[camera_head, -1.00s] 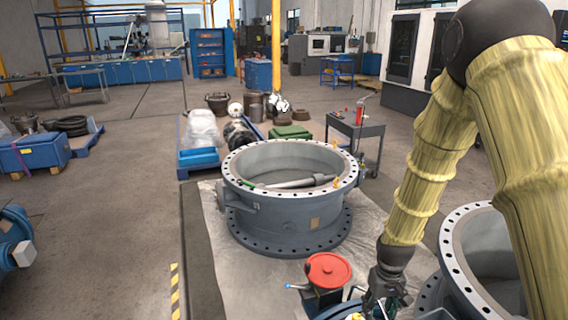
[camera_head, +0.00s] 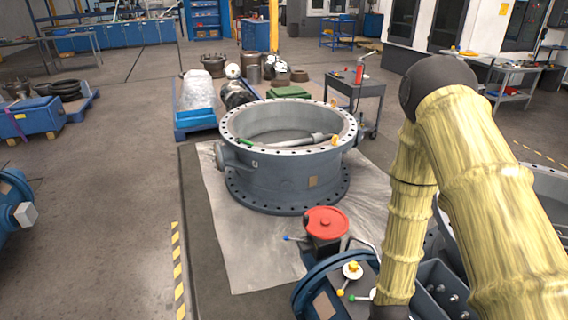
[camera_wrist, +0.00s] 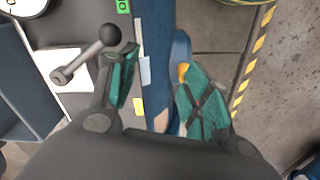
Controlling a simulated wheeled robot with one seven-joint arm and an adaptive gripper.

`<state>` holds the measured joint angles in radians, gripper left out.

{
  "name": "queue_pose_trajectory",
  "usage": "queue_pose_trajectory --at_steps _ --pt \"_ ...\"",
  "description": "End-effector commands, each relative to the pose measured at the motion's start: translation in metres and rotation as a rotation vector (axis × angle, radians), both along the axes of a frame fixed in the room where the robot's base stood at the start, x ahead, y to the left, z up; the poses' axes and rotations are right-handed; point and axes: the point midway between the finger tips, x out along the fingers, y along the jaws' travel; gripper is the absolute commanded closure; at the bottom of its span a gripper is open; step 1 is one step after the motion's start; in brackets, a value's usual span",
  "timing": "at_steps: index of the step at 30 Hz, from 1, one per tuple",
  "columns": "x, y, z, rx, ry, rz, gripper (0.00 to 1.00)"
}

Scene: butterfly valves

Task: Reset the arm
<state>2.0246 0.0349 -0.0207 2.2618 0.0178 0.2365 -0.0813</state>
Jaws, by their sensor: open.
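My gripper (camera_wrist: 155,95) shows in the wrist view with its two green-padded fingers spread apart, so it is open. Nothing is held between the fingers. A lever with a dark ball knob (camera_wrist: 108,36) is left of the left finger, and a blue part lies below and between the fingers. In the head view my yellow-sleeved arm reaches down on the right; the gripper is hidden beyond the bottom edge. Below the arm is a blue valve body (camera_head: 316,284) with a red round cap (camera_head: 326,222) and small coloured knobs.
A large grey flanged valve ring (camera_head: 290,165) stands on a pale sheet (camera_head: 238,262) in the middle. A second ring is partly hidden behind my arm at right. A dark cart (camera_head: 357,97) stands behind. Open floor with a striped yellow line (camera_head: 178,270) lies left.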

Motion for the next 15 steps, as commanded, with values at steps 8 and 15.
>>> queue_pose_trajectory --at_steps 8,15 --pt "-0.101 0.009 -0.07 0.007 0.008 -0.033 0.51" --pt "-0.159 0.013 -0.092 0.013 0.003 -0.057 0.51"
